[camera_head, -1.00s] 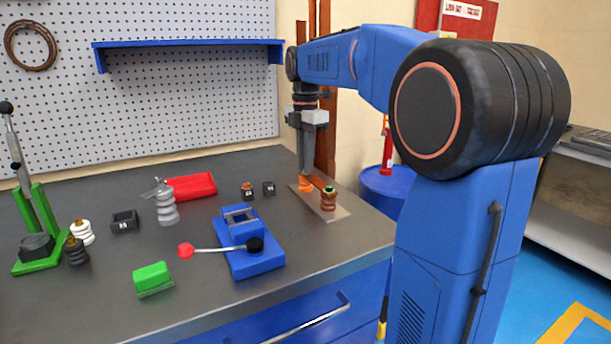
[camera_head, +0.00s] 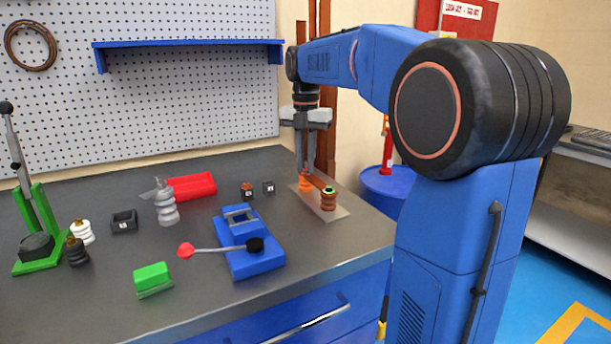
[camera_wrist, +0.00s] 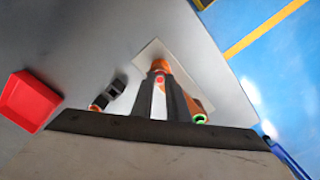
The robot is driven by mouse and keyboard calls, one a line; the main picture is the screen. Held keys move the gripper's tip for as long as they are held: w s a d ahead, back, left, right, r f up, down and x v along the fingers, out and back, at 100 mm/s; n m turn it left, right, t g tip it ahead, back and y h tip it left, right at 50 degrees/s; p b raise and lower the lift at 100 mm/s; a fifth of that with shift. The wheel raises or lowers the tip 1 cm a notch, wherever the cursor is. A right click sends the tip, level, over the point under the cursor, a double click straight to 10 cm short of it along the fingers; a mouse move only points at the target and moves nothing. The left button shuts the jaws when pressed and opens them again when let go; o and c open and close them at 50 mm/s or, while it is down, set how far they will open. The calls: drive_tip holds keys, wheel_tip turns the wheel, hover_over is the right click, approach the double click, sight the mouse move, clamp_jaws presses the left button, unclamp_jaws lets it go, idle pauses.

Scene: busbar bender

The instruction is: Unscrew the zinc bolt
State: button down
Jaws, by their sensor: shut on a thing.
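My gripper (camera_head: 306,172) points straight down over the orange insulator (camera_head: 305,185) on a thin grey plate (camera_head: 327,212). Its fingers are closed together at the insulator's top, at the far end of a copper bar (camera_head: 318,182). In the wrist view the gripper (camera_wrist: 160,79) shows its fingertips meeting there, with a small red spot between them. The zinc bolt is hidden at the fingertips, and I cannot make out its head. The bar's near end meets a brown insulator (camera_head: 328,201) with a green-ringed top, which also shows in the wrist view (camera_wrist: 200,118).
Two small dark blocks, one with an orange top (camera_head: 247,191) and one plain (camera_head: 268,188), sit left of the plate. A blue bender (camera_head: 250,262) with a red-knobbed lever stands nearer. A red tray (camera_head: 190,187) lies behind. The bench's right edge is close to the plate.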

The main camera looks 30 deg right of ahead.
drive_tip(key=shift+n, duration=1.2)
drive_tip(key=c, duration=2)
unclamp_jaws()
drive_tip(key=m, duration=0.5)
drive_tip(key=shift+m, duration=0.4)
